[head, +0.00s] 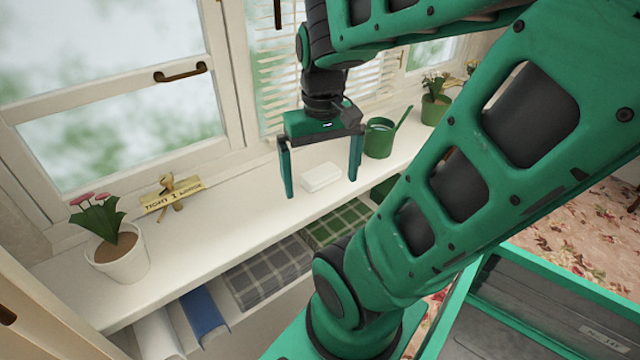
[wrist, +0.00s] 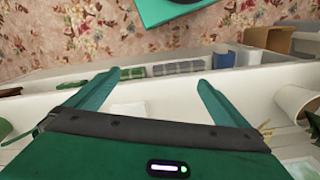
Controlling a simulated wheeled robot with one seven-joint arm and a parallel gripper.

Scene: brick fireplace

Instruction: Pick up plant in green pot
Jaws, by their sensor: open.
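The plant in the green pot (head: 434,110) stands upright on the white windowsill shelf, towards the far right in the head view. It has green leaves and small pale flowers. My gripper (head: 321,186) is open and empty, with its fingers pointing down over the shelf. It is left of the green-potted plant and well apart from it. A green watering can (head: 379,140) stands between them. In the wrist view my gripper's open fingers (wrist: 160,78) reach over the shelf edge with nothing between them. I cannot make out the green-potted plant in the wrist view.
A small white block (head: 321,177) lies on the shelf (head: 225,215) by my gripper. A pink-flowered plant in a white pot (head: 122,260) and a small sign (head: 172,195) stand to the left. Books and folded checked cloths (head: 270,272) lie below. The window is close behind.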

